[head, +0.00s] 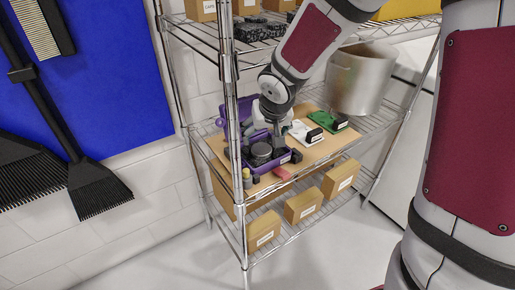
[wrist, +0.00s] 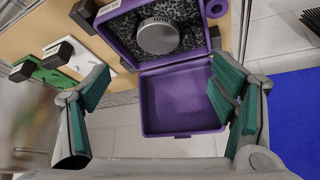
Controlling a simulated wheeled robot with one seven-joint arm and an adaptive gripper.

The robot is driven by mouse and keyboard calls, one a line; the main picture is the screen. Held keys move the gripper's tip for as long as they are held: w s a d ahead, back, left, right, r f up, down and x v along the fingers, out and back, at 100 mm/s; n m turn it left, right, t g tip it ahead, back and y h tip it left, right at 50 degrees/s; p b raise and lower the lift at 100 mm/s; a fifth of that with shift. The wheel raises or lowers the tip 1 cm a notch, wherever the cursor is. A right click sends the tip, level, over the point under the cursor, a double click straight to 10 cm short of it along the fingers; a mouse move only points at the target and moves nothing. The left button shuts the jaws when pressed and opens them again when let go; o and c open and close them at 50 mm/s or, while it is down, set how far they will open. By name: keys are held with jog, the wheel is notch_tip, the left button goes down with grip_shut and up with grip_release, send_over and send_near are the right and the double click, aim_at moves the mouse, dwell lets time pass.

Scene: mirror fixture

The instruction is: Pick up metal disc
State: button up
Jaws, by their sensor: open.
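The metal disc (wrist: 158,37) is a round grey piece lying in the foam-lined half of an open purple case (wrist: 150,72). In the head view the disc (head: 261,151) shows inside the case (head: 277,164) on the shelf board. My gripper (wrist: 165,110) is open, with green-padded fingers spread wide apart and nothing between them. In the wrist view the empty purple lid lies between the fingers, and the disc is above them in the picture, apart from both. In the head view my gripper (head: 268,132) is over the case, its fingers partly hidden.
A white item (head: 303,131) and a green item (head: 326,122) with black parts lie right of the case. A large metal pot (head: 357,78) stands behind them. A shelf post (head: 233,110) rises in front of the case. Cardboard boxes (head: 303,205) sit on the shelf below.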

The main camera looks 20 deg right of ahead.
jog(key=b, duration=0.2)
send_near(261, 150)
jog(key=shift+w+f, duration=1.15)
jog(key=shift+f, duration=0.05)
jog(key=shift+s+b+x, duration=0.2)
jog(key=shift+b+x, duration=1)
jog(key=shift+x, duration=1.4)
jog(key=shift+d+f, duration=0.1)
jog(key=shift+d, duration=0.1)
jog(key=shift+s, duration=0.1)
jog(key=c, duration=1.4)
